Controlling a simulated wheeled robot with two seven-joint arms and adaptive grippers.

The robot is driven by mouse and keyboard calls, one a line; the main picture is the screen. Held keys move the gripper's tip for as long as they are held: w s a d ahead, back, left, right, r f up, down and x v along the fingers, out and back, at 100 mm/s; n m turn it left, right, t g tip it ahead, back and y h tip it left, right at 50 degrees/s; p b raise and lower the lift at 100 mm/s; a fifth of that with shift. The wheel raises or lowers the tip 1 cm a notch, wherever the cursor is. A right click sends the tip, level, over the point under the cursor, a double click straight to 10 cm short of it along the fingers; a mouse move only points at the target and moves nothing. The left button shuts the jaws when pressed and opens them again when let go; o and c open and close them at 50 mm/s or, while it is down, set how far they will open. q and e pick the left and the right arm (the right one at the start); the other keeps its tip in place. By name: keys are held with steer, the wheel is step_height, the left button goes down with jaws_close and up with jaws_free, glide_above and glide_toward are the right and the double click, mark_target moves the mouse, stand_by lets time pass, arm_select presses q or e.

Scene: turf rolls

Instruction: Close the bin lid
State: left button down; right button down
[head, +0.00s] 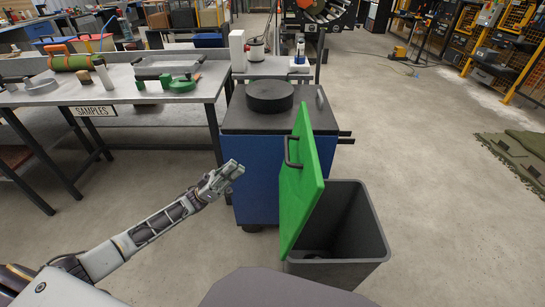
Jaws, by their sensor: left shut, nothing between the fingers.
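A dark grey bin (352,225) stands on the floor in front of me, right of centre. Its mouth is open. The green bin lid (309,195) stands raised and tilted at the bin's left side, with a dark handle (290,152) on its left-facing surface. My left gripper (236,168) is shut and empty. It is to the left of the lid, apart from it, in front of the blue cabinet. My right gripper is not in view.
A blue cabinet (255,170) with a dark top and a black round object (270,96) stands just behind the lid. A samples table (120,97) with several items is at the left. The floor (440,190) right of the bin is clear. Turf pieces (515,158) lie at the far right.

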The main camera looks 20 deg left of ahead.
arm_select(q)
steer(key=shift+r, duration=0.1)
stand_by(0.3)
steer(key=d+f+x, duration=0.2)
steer(key=x, duration=1)
steer(key=shift+w+d+r, duration=0.25)
steer(key=shift+w+r, duration=0.05)
steer(key=shift+w, duration=0.1)
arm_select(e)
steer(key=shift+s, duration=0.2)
arm_select(q)
steer(key=shift+d, duration=0.2)
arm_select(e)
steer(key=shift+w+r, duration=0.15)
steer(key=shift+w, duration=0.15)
arm_select(q)
steer(key=shift+d, duration=0.1)
